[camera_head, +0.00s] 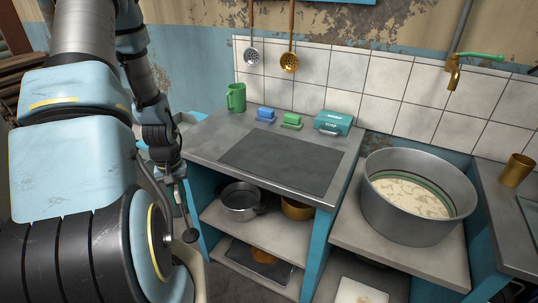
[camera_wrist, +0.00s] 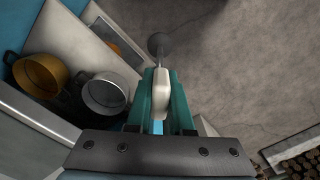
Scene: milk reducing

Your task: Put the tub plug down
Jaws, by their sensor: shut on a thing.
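My gripper (camera_wrist: 160,95) is shut on the tub plug (camera_wrist: 161,92). The plug has a pale handle between the teal fingers and a thin stem ending in a dark round piece, over grey floor in the wrist view. The large metal tub (camera_head: 418,213) stands at right, holding cream-coloured liquid with a patchy surface.
Grey (camera_head: 240,201) and brass pots (camera_head: 297,208) sit on the shelf below. A brass cup (camera_head: 516,170) stands far right.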

